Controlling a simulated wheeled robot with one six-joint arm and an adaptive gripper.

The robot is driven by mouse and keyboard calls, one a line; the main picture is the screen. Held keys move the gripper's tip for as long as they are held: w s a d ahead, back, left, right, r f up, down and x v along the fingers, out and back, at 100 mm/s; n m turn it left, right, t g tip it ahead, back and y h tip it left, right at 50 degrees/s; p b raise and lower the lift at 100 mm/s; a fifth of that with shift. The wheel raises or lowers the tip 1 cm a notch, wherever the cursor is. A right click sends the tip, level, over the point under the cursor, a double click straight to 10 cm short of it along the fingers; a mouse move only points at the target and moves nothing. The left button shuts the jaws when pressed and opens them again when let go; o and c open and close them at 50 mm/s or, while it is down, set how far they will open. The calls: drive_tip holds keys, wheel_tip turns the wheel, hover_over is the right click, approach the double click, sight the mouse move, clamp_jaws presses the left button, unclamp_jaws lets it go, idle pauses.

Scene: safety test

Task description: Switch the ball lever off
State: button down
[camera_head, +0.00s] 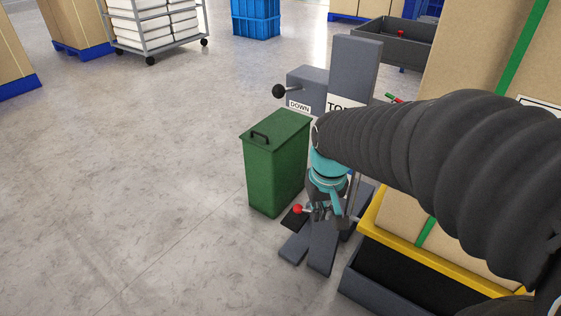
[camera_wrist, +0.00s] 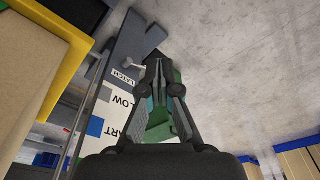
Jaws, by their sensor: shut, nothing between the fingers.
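A red ball (camera_head: 297,209) on a short lever stands out from a dark base low on the grey post, beside my gripper. My gripper (camera_head: 316,214) points down just to the right of the red ball. I cannot tell if they touch. In the wrist view my gripper (camera_wrist: 154,64) has its fingers together with nothing between them. A pale stub (camera_wrist: 135,66) shows left of the fingertips, by a LATCH label (camera_wrist: 122,77); the ball itself is not clear there. A second lever with a black ball (camera_head: 279,91) stands higher up, by a DOWN label (camera_head: 299,106). My arm hides much of the post.
A green lidded bin (camera_head: 270,165) stands close left of my gripper. A yellow-edged platform (camera_head: 440,258) with large cartons (camera_head: 459,72) is on the right. A dark grey bin (camera_head: 392,45) stands behind.

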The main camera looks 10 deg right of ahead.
drive_tip(key=w+f+n, duration=0.4)
drive_tip(key=w, duration=0.6)
drive_tip(key=w+f+n, duration=0.4)
drive_tip(key=w+f, duration=0.1)
drive_tip(key=w, duration=0.5)
drive_tip(key=shift+w+f+n, duration=0.3)
drive_tip(key=shift+w, duration=0.1)
drive_tip(key=shift+g, duration=0.3)
drive_tip(key=f, duration=0.6)
drive_tip(key=w+f, duration=0.1)
drive_tip(key=f, duration=0.3)
drive_tip(key=shift+f, duration=0.15)
